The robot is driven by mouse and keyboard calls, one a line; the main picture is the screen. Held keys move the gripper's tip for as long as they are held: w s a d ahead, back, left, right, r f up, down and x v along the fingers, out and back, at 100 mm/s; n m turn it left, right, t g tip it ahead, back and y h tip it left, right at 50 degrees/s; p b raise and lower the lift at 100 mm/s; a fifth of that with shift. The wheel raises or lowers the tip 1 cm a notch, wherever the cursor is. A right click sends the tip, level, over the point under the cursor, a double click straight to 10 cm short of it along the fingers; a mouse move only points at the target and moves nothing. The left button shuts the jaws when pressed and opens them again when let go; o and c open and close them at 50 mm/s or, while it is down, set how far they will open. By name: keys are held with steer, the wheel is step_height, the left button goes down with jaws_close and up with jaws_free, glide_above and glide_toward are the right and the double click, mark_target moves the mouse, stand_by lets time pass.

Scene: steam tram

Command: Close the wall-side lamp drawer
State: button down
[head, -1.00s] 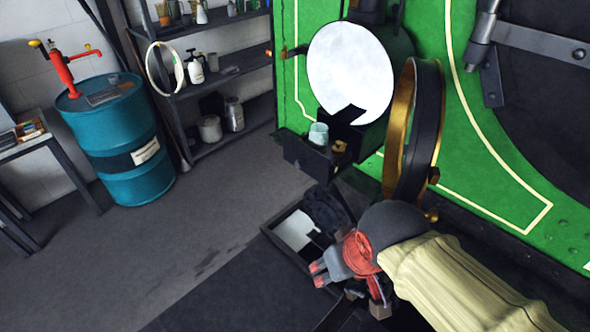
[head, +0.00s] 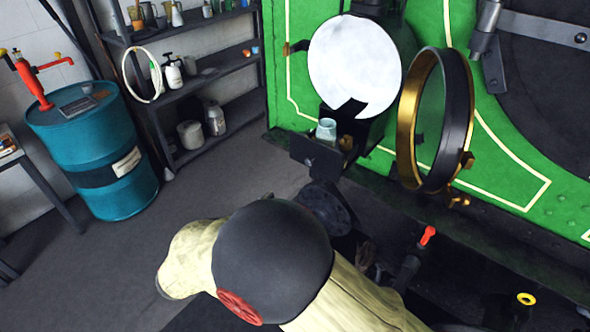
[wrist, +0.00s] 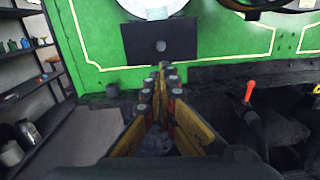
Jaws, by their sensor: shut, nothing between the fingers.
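The lamp drawer (head: 316,158) sticks out open beneath the round white lamp (head: 355,66) on the green wall. A pale glass jar (head: 326,130) and a small brass piece stand in it. In the wrist view its dark front panel (wrist: 135,42) with a round knob (wrist: 160,46) faces me. My gripper (wrist: 163,68) is shut and empty, its tips just below the panel in the picture; I cannot tell the gap to it. In the head view my arm hides the gripper.
The brass-rimmed lamp door (head: 405,120) hangs open to the right of the drawer. A red-tipped lever (head: 428,236) rises at lower right. A blue drum (head: 95,150) and shelves (head: 205,78) stand at left. The floor between is clear.

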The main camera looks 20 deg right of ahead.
mark_target(338, 137)
steer(key=shift+n, duration=0.3)
steer(key=b+x, duration=0.1)
steer(key=x, duration=0.3)
steer(key=b+x, duration=0.1)
steer(key=x, duration=0.4)
steer(key=r+b+x, duration=0.1)
steer(key=x, duration=0.4)
steer(key=shift+s+d+r, duration=0.1)
steer(key=shift+s+d, duration=0.1)
steer(key=p+x, duration=0.1)
steer(key=x, duration=0.6)
steer(key=p+x, duration=0.2)
steer(key=x, duration=0.6)
steer(key=shift+w+d, duration=0.1)
steer(key=shift+w, duration=0.3)
